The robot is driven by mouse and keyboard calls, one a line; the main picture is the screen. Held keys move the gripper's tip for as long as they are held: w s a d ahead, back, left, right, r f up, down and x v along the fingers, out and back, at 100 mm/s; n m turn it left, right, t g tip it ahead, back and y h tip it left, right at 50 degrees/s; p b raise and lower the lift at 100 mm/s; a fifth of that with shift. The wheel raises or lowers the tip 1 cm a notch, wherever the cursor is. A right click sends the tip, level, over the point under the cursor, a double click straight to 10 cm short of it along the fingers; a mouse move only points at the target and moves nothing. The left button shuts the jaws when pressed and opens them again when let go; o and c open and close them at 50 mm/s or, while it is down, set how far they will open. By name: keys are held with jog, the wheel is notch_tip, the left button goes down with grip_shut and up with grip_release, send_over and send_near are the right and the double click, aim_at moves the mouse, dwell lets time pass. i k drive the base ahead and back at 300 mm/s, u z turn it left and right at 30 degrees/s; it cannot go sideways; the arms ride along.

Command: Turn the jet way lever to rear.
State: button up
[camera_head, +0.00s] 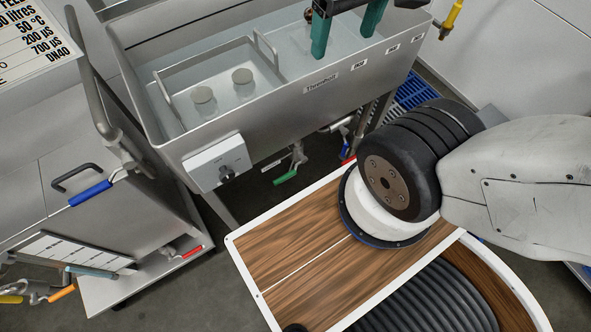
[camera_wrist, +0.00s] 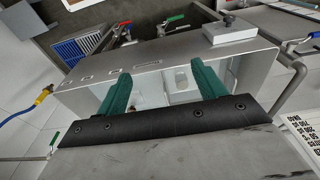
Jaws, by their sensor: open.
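No lever in view is marked as the jet way lever, so I cannot tell which it is. My gripper (camera_head: 346,35) has two green fingers, open and apart, over the right part of the open steel tank (camera_head: 265,112). In the wrist view, the fingers (camera_wrist: 158,80) spread across the tank opening with nothing visibly held between them. A small dark fitting (camera_head: 302,40) inside the tank is partly hidden by the left finger.
A grey box with a black knob (camera_head: 226,173) is on the tank's front. The tank's inner basket (camera_head: 215,85) has a raised handle. A cabinet at left carries a blue-handled lever (camera_head: 90,193) and a red-handled one (camera_head: 192,252). My wood-topped base fills the lower middle.

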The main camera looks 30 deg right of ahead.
aim_at(304, 160)
jog(key=z, duration=0.3)
jog(key=k, duration=1)
jog(key=u, duration=0.85)
